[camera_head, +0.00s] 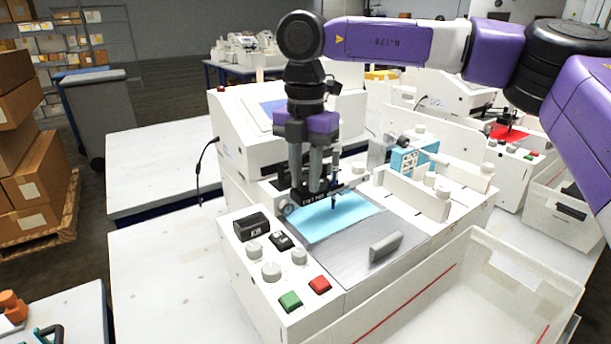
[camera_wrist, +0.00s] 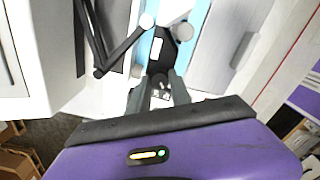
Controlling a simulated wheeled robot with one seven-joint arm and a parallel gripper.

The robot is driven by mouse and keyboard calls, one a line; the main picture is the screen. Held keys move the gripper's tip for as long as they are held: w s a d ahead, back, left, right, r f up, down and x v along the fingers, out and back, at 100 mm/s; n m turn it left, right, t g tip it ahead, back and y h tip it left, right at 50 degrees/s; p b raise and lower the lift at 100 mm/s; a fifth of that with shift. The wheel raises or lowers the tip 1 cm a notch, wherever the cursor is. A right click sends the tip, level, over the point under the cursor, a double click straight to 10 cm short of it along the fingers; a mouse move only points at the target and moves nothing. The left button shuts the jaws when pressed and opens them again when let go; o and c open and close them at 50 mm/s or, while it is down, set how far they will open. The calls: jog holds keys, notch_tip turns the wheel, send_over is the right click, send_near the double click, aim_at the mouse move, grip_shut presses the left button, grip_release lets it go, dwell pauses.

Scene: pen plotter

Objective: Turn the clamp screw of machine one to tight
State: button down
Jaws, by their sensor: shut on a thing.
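The near white plotter (camera_head: 235,268) has a light blue sheet (camera_head: 338,222) on its grey bed. A dark pen carriage (camera_head: 303,197) sits over the sheet's far edge; its black arm also shows in the wrist view (camera_wrist: 167,50). My gripper (camera_head: 318,186) points down at the carriage from above. In the wrist view its fingers (camera_wrist: 159,94) are shut on a small part at the carriage, which I take for the clamp screw. The fingers mostly hide that part, and I cannot tell how far it is turned.
The front panel has grey knobs (camera_head: 271,271), a green button (camera_head: 290,301) and a red button (camera_head: 320,285). A grey handle (camera_head: 385,246) stands up from the bed. A white bin (camera_head: 490,290) is at the right. The white table (camera_head: 150,265) at the left is clear.

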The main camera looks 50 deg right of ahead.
aim_at(306, 182)
jog(key=c, duration=1.2)
grip_release()
jog(key=shift+o, duration=0.2)
jog(key=shift+r+p, duration=2.35)
jog(key=shift+r, duration=1.6)
